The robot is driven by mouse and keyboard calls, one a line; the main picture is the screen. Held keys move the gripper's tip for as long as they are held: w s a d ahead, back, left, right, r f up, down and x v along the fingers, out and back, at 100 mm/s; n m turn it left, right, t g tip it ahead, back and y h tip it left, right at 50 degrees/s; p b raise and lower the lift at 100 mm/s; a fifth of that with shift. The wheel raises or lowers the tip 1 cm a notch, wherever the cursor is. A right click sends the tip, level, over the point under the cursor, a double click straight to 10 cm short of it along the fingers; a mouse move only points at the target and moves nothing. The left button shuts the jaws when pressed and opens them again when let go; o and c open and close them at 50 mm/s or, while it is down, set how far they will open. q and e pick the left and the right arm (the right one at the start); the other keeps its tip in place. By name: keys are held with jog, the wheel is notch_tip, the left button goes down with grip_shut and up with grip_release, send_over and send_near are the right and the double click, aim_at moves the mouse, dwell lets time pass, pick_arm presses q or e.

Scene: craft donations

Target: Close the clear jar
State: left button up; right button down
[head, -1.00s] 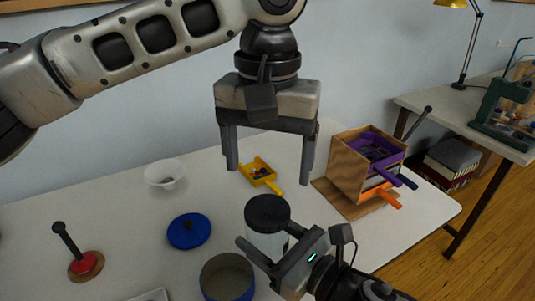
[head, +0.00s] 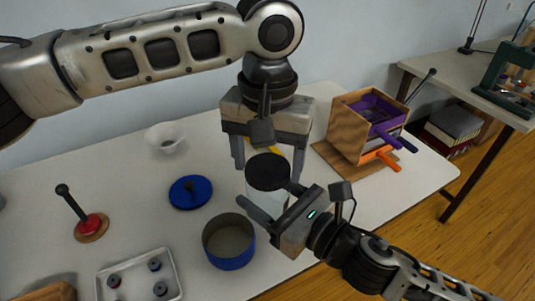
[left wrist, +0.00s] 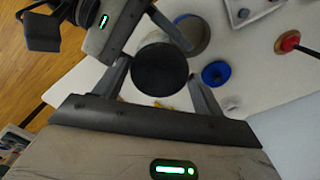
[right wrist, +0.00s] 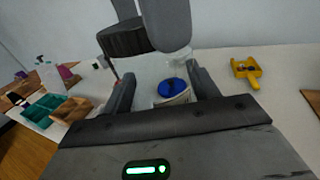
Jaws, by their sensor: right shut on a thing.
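The clear jar (head: 264,198) stands upright near the middle of the table with a dark round lid (head: 267,171) on top; I cannot tell how firmly the lid sits. My right gripper (head: 271,206) is shut on the jar's body below the lid. The jar also shows between its fingers in the right wrist view (right wrist: 150,72). My left gripper (head: 267,166) points down above the jar, open, its fingers on either side of the lid. The left wrist view shows the lid (left wrist: 160,70) between those fingers, with gaps on both sides.
An open blue tin (head: 228,258) stands left of the jar, with a blue lid (head: 188,195) behind it. A white bowl (head: 165,137), a red stamp (head: 92,222) and a white tray (head: 120,268) are farther left. A wooden box (head: 345,135) with scoops stands right.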

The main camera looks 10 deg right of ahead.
pick_arm(q)
jog(key=c, duration=0.6)
jog(key=m, duration=0.5)
jog(key=shift+c, duration=0.2)
jog(key=m, duration=0.6)
jog(key=o, duration=1.1)
jog(key=shift+r, duration=2.25)
jog(key=shift+r+n, duration=1)
jog(key=shift+r, duration=0.75)
jog(key=shift+c, duration=0.5)
jog(key=shift+f, duration=0.15)
